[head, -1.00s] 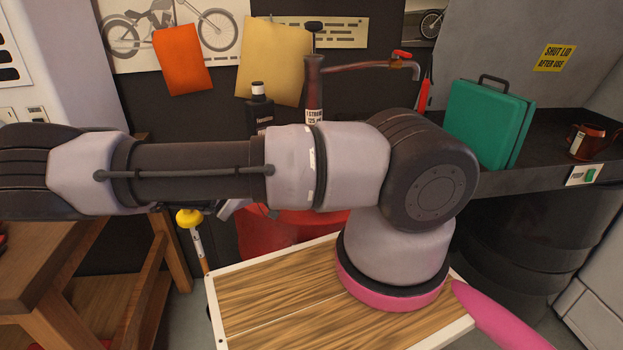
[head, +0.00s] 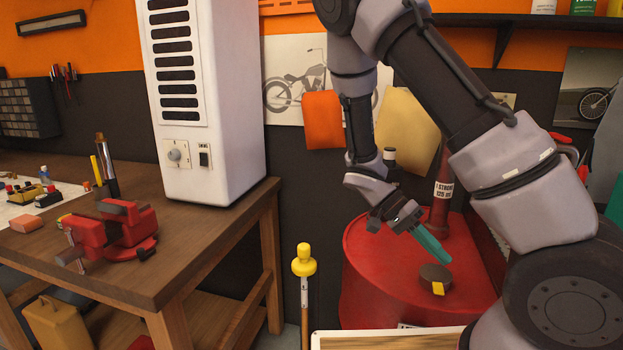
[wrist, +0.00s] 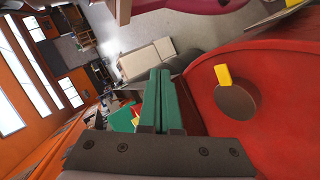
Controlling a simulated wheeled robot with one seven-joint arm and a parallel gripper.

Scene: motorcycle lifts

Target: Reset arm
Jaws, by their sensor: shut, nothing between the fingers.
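My gripper (head: 431,246) has teal fingers, shut with nothing between them. In the head view it hangs above the red drum (head: 375,262), pointing down to the right. In the wrist view the teal fingers (wrist: 161,102) lie side by side in the middle. The drum top (wrist: 285,85) and the brown cap (wrist: 236,103) are to their right. My arm is bent, coming from the lower right.
A wooden bench (head: 160,262) with a red vise (head: 112,232) and a tall white heater unit (head: 207,100) stands at left. A pump (head: 442,190) rises from the drum behind my gripper. A dark shelf (head: 530,22) is at upper right.

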